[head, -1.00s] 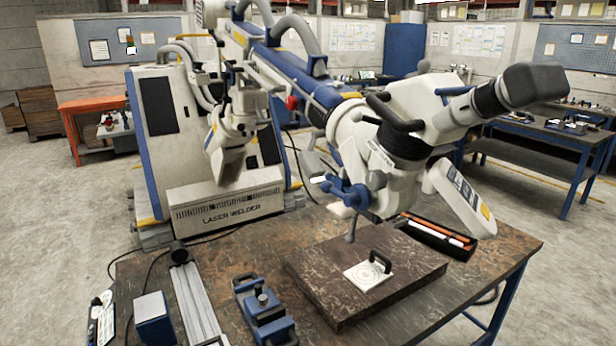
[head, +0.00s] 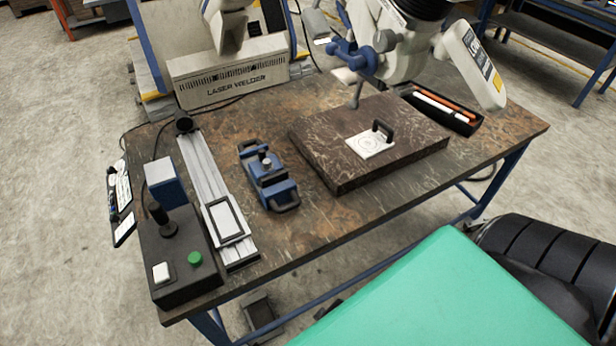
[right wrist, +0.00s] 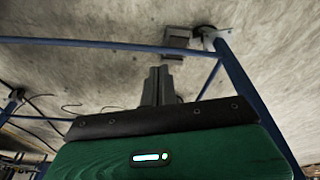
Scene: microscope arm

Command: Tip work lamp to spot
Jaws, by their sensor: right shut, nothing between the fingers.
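A small grey head with a bright white face (head: 322,41), which looks like the work lamp, hangs at the top of the head view beside the blue bracket under the microscope. A white plate with ring marks (head: 368,146), likely the spot, lies on a dark stone slab (head: 335,180) and has a black handle (head: 382,131). The microscope's upper part is cut off. In the right wrist view my right gripper (right wrist: 160,72) is shut and empty, with floor and blue frame bars beyond it. My left gripper is not in view.
The worktable (head: 290,250) also carries a blue clamp (head: 268,178), a rail (head: 212,180), a black control box with a green button (head: 180,257) and a tray of rods (head: 443,108). The laser welder (head: 230,80) stands behind. Bare tabletop shows around the slab.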

